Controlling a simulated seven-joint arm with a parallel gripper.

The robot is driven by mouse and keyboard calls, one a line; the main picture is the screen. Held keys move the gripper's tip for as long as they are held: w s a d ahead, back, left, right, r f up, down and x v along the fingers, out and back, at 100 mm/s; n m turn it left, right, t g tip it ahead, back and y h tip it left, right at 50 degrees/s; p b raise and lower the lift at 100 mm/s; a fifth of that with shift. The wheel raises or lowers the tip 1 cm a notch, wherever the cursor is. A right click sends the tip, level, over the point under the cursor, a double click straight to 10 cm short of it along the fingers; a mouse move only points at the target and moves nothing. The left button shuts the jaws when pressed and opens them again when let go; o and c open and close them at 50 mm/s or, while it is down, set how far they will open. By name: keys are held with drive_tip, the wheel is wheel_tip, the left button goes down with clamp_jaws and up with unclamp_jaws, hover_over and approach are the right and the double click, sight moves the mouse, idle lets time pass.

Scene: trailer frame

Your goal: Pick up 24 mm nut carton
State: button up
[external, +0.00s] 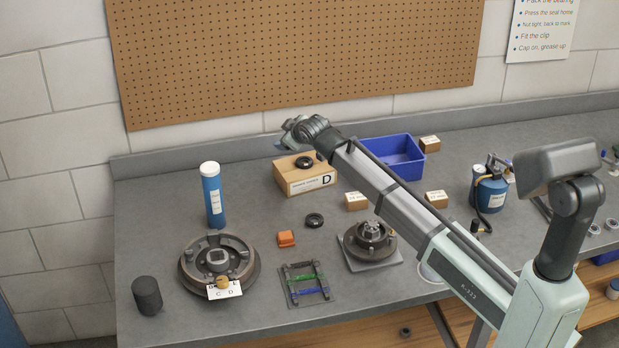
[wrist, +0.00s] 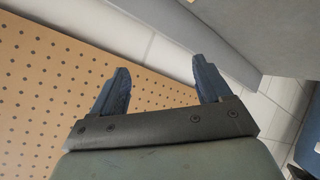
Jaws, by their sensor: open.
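Small tan cartons with white labels sit on the grey bench in the external view. One (external: 357,201) is beside my forearm near the middle, one (external: 436,199) is right of the arm, and one (external: 430,144) is at the back by the blue bin. Their print is too small to read surely, so I cannot tell which is the 24 mm nut carton. My gripper (external: 284,143) is raised above the back of the bench, left of the cartons. In the wrist view its two fingers (wrist: 158,78) are spread apart with nothing between them. No carton shows in that view.
A larger carton marked D (external: 306,180) with a black ring on top stands below my gripper. The blue bin (external: 395,157) is behind my arm. A tall blue tube (external: 212,195), hub assembly (external: 219,263) and orange block (external: 286,239) are further left. Pegboard (external: 290,55) backs the bench.

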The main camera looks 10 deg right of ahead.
drive_tip(key=s+d+f+n+g+h, duration=0.25)
drive_tip(key=s+d+g, duration=0.2)
drive_tip(key=d, duration=0.45)
drive_tip(key=n+g, duration=0.6)
drive_tip(key=g, duration=0.1)
approach(357, 196)
drive_tip(key=shift+m+t, duration=0.25)
drive_tip(key=f, duration=0.5)
drive_tip(key=shift+s+a+f, duration=0.1)
drive_tip(key=shift+s+a, duration=0.1)
drive_tip(key=shift+a, duration=0.1)
drive_tip(key=shift+d+f, duration=0.2)
drive_tip(key=shift+f, duration=2.45)
drive_tip(key=c, duration=1.2)
